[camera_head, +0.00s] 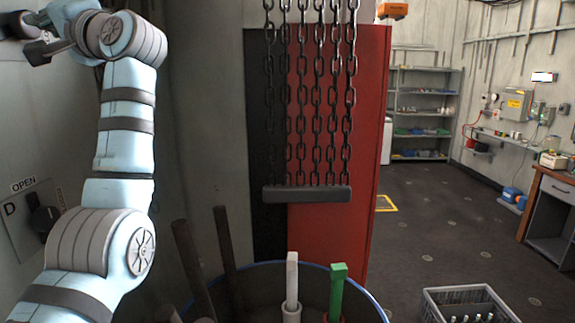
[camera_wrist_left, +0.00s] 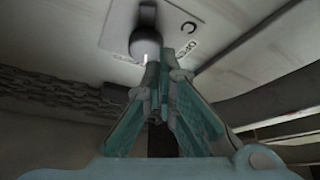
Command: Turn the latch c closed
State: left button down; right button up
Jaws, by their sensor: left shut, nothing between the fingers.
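Latch c shows in the left wrist view as a dark rounded knob (camera_wrist_left: 145,38) on a pale plate (camera_wrist_left: 112,28) marked with a letter C. A small label beside it is partly hidden by a finger. My left gripper (camera_wrist_left: 162,66) is shut and empty, its fingertips just beside the knob; I cannot tell whether they touch it. In the head view my left gripper (camera_head: 38,50) is at the upper left, close to the wall, and latch c is not clearly seen there.
Another latch, marked D (camera_head: 42,218), with an OPEN label, is on the wall below. Hanging chains (camera_head: 316,95) carry a dark bar (camera_head: 307,194) before a red panel (camera_head: 365,130). A blue-rimmed drum (camera_head: 372,302) holds upright bars. A grey crate (camera_head: 428,300) stands right; floor beyond is clear.

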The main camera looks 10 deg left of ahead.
aim_at(10, 37)
pick_arm(q)
jog(key=a, duration=0.2)
jog(key=a+f, duration=0.1)
jog(key=a, duration=0.1)
jog(key=a+f, duration=0.1)
jog(key=a, duration=0.1)
jog(key=shift+w+a+f, duration=0.2)
jog(key=shift+w+f, duration=0.05)
jog(key=shift+w, duration=0.05)
jog(key=shift+w, duration=0.1)
